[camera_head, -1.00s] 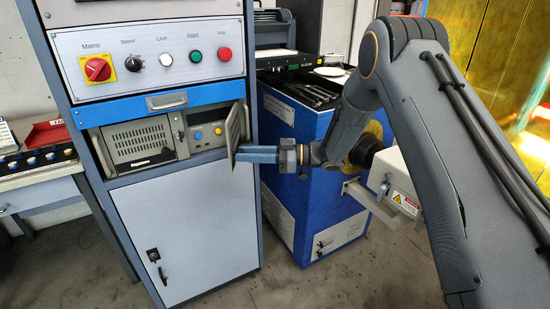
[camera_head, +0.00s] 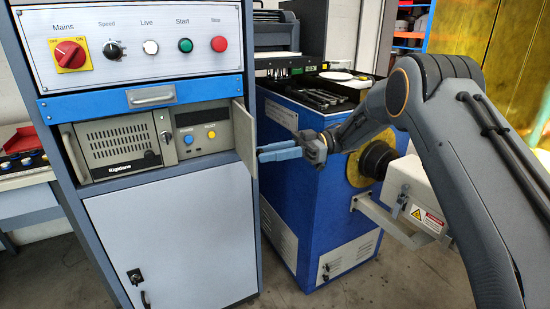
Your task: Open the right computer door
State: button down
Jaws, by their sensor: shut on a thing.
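The beige computer (camera_head: 120,143) sits in an open bay of the grey-blue cabinet. Its right computer door (camera_head: 246,138) stands swung out at the bay's right side, and the front panel with a dark display, a blue knob and a yellow knob (camera_head: 211,134) is uncovered. My gripper (camera_head: 260,153) comes in from the right with blue fingers and is shut on the door's free edge. The exact contact at the fingertips is small and hard to see.
A blue drawer with a handle (camera_head: 152,97) is above the bay, under the control panel with the Mains switch (camera_head: 68,54). A grey lower door (camera_head: 175,243) is below. A blue machine (camera_head: 310,175) stands close behind my gripper. Floor shows at lower right.

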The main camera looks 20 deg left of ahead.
jog(key=shift+s+a+r, duration=0.15)
jog(key=shift+a, duration=0.1)
jog(key=c, duration=1.5)
grip_release()
jog(key=shift+c, duration=0.2)
jog(key=shift+d, duration=0.15)
jog(key=b+v, duration=0.1)
jog(key=v, duration=0.6)
jog(key=shift+w+d, duration=0.25)
jog(key=shift+w, duration=0.05)
